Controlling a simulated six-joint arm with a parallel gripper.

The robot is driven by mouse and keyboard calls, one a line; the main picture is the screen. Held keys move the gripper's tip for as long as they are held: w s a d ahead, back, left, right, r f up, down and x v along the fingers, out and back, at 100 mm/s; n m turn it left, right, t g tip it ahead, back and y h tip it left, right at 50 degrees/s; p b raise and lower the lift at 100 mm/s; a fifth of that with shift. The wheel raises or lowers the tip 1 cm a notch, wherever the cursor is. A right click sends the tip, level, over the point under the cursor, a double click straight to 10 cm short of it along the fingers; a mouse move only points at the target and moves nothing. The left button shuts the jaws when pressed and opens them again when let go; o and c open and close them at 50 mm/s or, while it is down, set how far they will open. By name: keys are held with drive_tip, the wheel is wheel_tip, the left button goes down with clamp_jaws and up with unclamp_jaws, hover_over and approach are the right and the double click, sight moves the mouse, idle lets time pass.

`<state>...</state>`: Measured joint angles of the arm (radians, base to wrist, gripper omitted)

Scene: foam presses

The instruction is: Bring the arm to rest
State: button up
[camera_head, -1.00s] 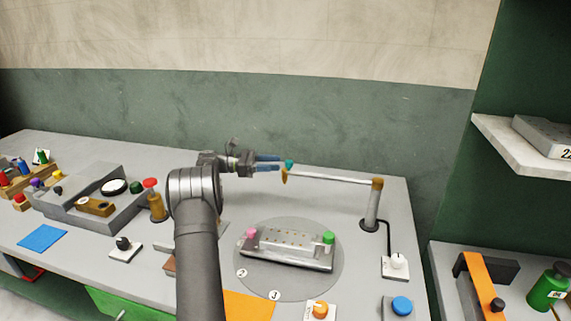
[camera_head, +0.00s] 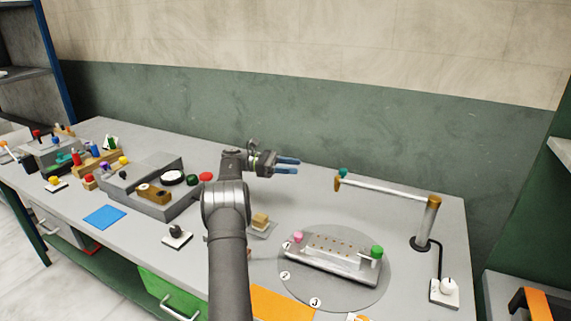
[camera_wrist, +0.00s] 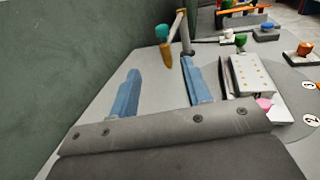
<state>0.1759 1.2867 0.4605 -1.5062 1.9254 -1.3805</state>
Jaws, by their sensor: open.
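My gripper (camera_head: 287,165) is raised above the back of the grey bench, left of a swing arm. It is open, with two blue fingers apart and nothing between them. In the wrist view my gripper (camera_wrist: 158,88) shows both fingers spread over bare bench top. My dark grey arm rises from the bottom middle of the head view and hides part of the bench behind it.
The swing arm (camera_head: 385,187) with a teal knob stands back right. A metal press plate (camera_head: 335,257) with pink and green knobs sits on a round grey disc (camera_head: 375,285). A grey block fixture (camera_head: 150,200) and blue mat (camera_head: 104,217) lie left. The back wall is close.

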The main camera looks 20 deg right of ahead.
sight(341, 174)
drive_tip(key=x, duration=1.7)
drive_tip(key=shift+s+d, duration=0.1)
drive_tip(key=shift+d, duration=0.05)
drive_tip(key=shift+s+a+n+t, duration=0.3)
drive_tip(key=shift+s+a+t, duration=0.1)
drive_tip(key=shift+s+a, duration=0.15)
idle(1.5)
